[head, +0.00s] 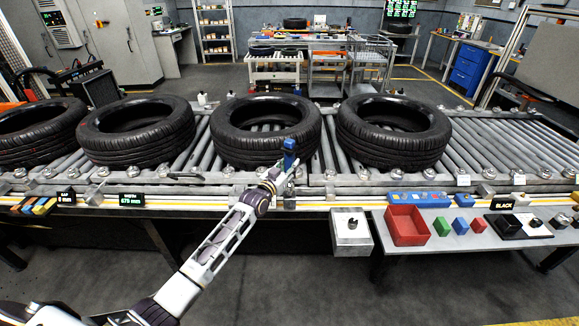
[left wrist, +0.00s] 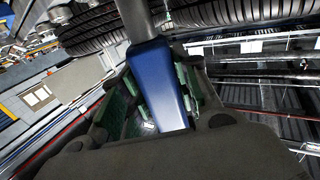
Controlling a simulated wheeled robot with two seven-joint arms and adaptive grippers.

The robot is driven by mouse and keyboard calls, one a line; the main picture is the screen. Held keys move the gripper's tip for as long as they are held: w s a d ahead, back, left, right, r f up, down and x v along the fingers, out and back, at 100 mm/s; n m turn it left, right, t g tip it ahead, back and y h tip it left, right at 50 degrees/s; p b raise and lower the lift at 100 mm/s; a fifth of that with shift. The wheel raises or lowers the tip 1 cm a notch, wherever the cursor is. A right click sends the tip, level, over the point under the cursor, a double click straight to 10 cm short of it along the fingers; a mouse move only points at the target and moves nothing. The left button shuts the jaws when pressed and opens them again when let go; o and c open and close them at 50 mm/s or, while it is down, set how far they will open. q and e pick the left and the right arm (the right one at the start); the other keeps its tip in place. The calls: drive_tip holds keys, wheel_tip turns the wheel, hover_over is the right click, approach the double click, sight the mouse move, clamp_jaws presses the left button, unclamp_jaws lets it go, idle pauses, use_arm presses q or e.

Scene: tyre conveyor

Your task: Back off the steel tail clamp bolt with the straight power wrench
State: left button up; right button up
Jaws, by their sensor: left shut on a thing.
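My left gripper (head: 285,172) is at the front rail of the roller conveyor, in front of the third tyre from the left. It is shut on a blue power wrench (head: 289,152), which stands roughly upright. In the left wrist view the wrench's blue body (left wrist: 158,85) lies between the fingers with green pads, and a grey shaft runs from it toward the top edge. Several bolt-like fittings line the front rail; I cannot tell which is the steel tail clamp bolt. The wrench's working end cannot be made out clearly. My right gripper is not in view.
Several black tyres lie on the conveyor; one (head: 265,145) is right behind the wrench. A bench at front right holds a red bin (head: 406,226), a green block (head: 442,226) and small parts. A grey box (head: 351,232) hangs beside it. The floor in front is clear.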

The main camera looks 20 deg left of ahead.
sight(288, 157)
use_arm(q)
drive_tip(key=shift+r, duration=0.15)
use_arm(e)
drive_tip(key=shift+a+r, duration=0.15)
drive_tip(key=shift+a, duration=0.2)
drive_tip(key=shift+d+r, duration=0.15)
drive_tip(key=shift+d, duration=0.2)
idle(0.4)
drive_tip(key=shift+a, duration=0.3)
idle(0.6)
use_arm(q)
drive_tip(key=shift+f, duration=0.5)
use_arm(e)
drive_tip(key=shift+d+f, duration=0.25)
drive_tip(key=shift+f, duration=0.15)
use_arm(q)
drive_tip(key=shift+f+b, duration=0.4)
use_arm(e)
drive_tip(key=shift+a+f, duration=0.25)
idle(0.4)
